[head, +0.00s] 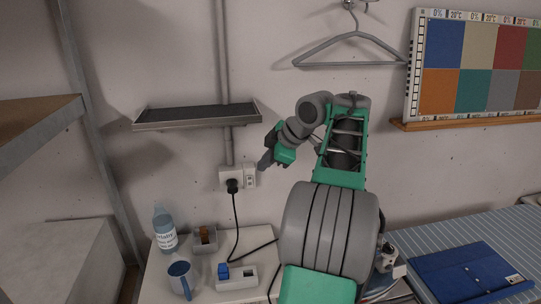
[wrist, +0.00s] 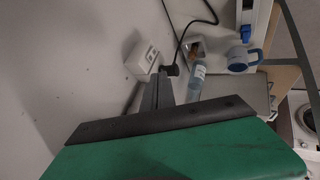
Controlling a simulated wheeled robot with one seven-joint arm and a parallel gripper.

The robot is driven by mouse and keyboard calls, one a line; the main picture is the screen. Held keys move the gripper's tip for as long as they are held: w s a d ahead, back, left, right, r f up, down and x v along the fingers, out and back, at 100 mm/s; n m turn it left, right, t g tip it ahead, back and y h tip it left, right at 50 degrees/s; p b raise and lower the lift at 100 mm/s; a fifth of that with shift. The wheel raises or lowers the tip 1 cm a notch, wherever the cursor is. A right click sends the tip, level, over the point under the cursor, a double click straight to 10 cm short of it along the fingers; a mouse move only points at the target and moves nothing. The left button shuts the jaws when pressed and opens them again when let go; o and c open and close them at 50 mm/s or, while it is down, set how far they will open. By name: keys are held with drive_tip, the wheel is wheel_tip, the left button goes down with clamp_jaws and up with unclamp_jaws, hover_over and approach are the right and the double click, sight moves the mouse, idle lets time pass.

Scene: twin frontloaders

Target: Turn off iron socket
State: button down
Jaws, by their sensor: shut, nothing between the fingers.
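The wall socket (head: 237,178) is a pale plate on the wall above the small white table. A black plug with a cord sits in its left part, and a switch panel (head: 250,176) forms its right part. In the wrist view the socket (wrist: 142,58) is ahead of the fingers, with the black plug (wrist: 170,70) beside them. My gripper (head: 264,166) is shut and empty, its tips just right of the switch panel. In the wrist view the gripper (wrist: 158,92) points at the socket. I cannot tell whether the tips touch it. The switch's position is too small to read.
A dark shelf (head: 197,115) hangs above the socket. On the white table (head: 212,293) stand a bottle (head: 165,230), a mug (head: 181,277), a small grey box (head: 204,240) and a power strip (head: 237,278). A blue folder (head: 468,272) lies on the ironing board at right.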

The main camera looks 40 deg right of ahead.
drive_tip(key=shift+w+r+p+v, duration=0.1)
drive_tip(key=shift+w+p+v, duration=0.1)
drive_tip(key=shift+v, duration=0.7)
drive_tip(key=shift+w+r+p+v, duration=0.1)
drive_tip(key=shift+p+v, duration=0.05)
drive_tip(key=shift+v, duration=0.75)
